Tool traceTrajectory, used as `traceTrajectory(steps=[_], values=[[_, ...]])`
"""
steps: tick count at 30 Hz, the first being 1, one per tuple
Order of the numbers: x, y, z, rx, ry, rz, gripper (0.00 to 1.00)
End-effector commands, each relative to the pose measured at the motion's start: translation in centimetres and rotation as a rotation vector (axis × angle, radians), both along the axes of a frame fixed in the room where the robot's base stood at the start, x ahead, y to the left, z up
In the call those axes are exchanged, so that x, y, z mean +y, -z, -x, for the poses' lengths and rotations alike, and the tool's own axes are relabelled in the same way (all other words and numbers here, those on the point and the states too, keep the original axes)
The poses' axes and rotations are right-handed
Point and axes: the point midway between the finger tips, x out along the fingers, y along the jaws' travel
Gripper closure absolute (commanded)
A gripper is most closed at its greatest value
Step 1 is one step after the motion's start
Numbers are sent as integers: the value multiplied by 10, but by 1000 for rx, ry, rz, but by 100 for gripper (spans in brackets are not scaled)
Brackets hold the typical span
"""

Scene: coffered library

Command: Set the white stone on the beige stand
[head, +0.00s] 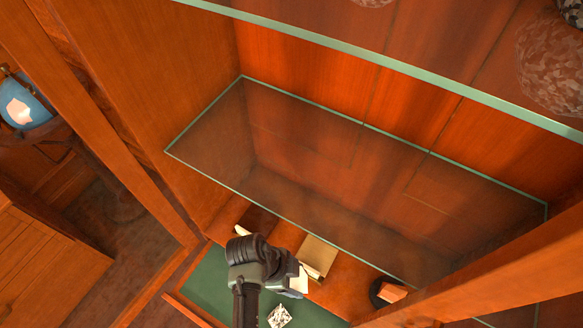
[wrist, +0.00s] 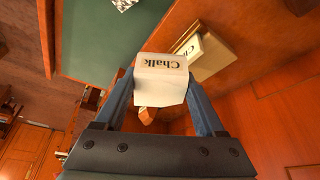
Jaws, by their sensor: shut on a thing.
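My gripper (head: 291,281) is shut on the white stone (wrist: 162,80), a pale block with "Chalk" printed on it. The stone sits between both fingers (wrist: 160,95) in the wrist view, and part of it shows white beside my gripper in the head view (head: 300,281). The beige stand (head: 319,251) is a flat tan block with a white card at its front, just behind and right of my gripper. The stand also shows in the wrist view (wrist: 213,55), beyond the stone. The stone looks apart from the stand; its height above it is unclear.
A glass shelf (head: 330,165) spans the cabinet above the stand. A dark stand (head: 258,219) lies left of the beige one, and an orange stone (head: 392,292) on a dark round base right. A speckled stone (head: 279,316) lies on the green mat (head: 208,287).

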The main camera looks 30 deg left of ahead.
Motion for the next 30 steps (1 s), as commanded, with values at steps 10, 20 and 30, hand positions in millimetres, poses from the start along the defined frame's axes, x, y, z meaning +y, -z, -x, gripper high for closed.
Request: traceTrajectory(steps=[10, 20, 30], values=[[0, 2, -26, -3, 2, -1, 100], [0, 3, -49, -3, 2, -1, 100], [0, 4, -73, -4, 1, -1, 100]])
